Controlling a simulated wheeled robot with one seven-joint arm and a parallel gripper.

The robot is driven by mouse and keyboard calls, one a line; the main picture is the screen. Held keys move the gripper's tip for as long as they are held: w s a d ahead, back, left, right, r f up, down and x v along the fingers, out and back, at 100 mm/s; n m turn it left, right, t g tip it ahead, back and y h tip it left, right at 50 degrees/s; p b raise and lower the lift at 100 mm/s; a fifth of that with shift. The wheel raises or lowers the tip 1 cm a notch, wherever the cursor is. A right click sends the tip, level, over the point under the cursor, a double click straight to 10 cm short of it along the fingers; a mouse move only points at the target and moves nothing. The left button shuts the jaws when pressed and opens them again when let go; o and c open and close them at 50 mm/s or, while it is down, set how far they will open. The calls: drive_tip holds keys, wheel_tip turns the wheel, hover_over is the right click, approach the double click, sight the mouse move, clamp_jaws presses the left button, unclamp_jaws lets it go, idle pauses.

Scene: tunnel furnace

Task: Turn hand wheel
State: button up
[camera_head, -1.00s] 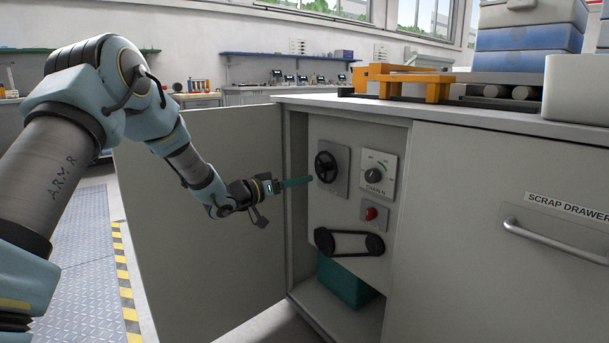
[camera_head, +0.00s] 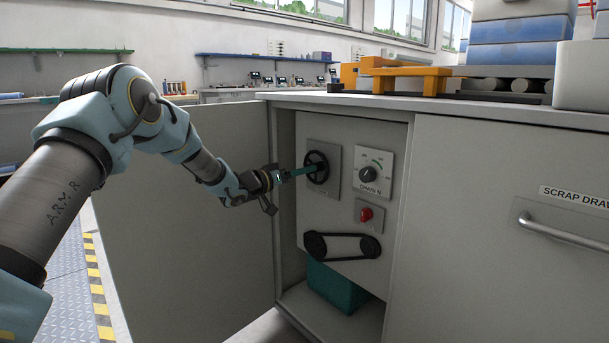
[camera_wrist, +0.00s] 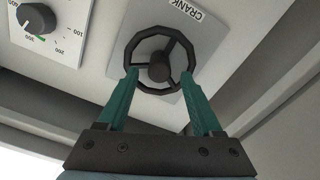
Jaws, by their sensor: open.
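The black hand wheel (camera_head: 316,167) is mounted on a grey plate inside the open cabinet. In the wrist view the wheel (camera_wrist: 160,33) shows a round rim, spokes and a hub, with the label "CRANK" beside it. My gripper (camera_head: 314,168) reaches in from the left with its green fingers pointing at the wheel. In the wrist view my gripper (camera_wrist: 160,75) is open, its two fingertips on either side of the hub, near the lower rim. I cannot tell whether the tips touch the rim.
A red knob (camera_head: 366,214) and a black belt drive (camera_head: 343,246) are below. The open cabinet door (camera_head: 185,235) stands left, under my arm. The countertop (camera_head: 440,105) is above.

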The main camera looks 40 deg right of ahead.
drive_tip(key=shift+s+d, duration=0.1)
drive_tip(key=shift+d, duration=0.6)
clamp_jaws()
